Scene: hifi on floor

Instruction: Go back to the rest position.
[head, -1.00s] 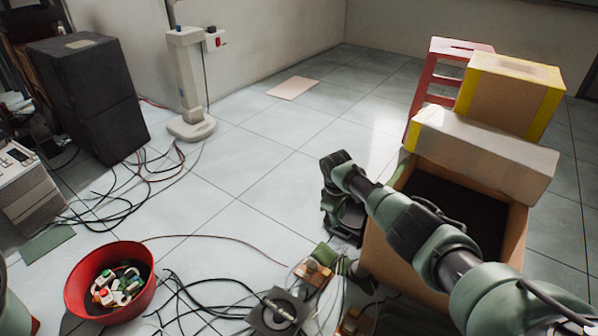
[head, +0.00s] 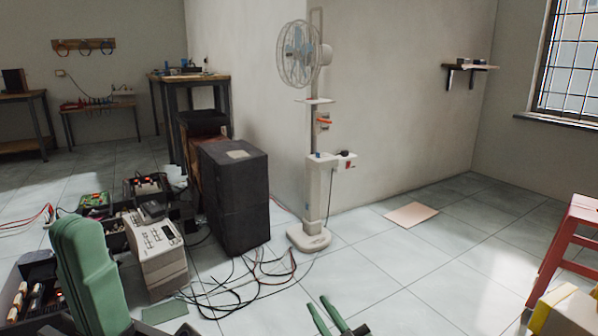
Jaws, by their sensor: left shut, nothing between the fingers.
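My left gripper (head: 82,228) is a large green shape close to the camera at the lower left of the head view, pointing up. It is shut and holds nothing. My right gripper (head: 327,312) shows only as two thin green fingers at the bottom edge, a little apart, with nothing visible between them. Its wrist and arm are cut off by the frame.
A black cabinet (head: 236,200), a beige device (head: 158,258) and loose cables (head: 245,290) lie left of centre. A white fan stand (head: 309,238) stands by the wall. A red stool (head: 563,245) and a yellow-edged box (head: 568,312) are at right. Floor between is clear.

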